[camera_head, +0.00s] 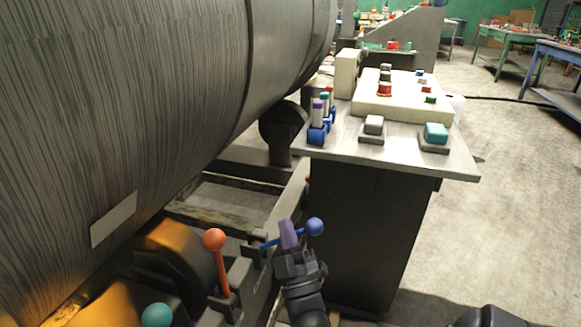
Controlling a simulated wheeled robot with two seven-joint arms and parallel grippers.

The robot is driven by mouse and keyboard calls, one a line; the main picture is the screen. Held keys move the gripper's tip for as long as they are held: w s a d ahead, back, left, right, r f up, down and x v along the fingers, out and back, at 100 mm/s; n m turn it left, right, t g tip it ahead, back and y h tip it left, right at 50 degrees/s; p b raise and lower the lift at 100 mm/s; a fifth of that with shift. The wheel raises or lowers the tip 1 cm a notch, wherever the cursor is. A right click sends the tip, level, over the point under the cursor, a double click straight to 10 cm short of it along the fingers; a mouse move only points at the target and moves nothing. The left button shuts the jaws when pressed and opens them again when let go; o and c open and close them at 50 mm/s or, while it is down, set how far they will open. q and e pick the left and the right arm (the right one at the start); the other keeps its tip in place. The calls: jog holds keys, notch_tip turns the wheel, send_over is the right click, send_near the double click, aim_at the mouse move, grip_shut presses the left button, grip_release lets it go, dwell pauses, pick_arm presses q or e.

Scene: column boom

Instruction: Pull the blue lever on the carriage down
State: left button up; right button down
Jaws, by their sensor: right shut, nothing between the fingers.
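The blue lever has a round blue knob (315,226) and a thin blue rod that runs left from it, nearly level in the picture, to a dark bracket on the carriage. My right gripper (289,236) comes up from below in the head view, its purple fingertips shut with nothing between them. The fingers cross in front of the lever's rod, just left of the knob, and hide part of it. I cannot tell whether they touch the rod. My left gripper is not in view.
An orange lever (214,238) stands nearly upright left of the blue one, and a teal knob (157,315) is at the bottom. A large dark cylinder (140,100) fills the upper left. A control console (460,160) with buttons stands behind right; open floor lies right.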

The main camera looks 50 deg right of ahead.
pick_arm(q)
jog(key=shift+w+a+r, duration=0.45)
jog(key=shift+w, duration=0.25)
pick_arm(e)
jog(key=a+r+v, duration=0.1)
jog(key=v, duration=0.8)
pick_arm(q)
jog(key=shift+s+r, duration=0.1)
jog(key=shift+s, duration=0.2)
pick_arm(e)
jog(key=shift+s+a, duration=0.1)
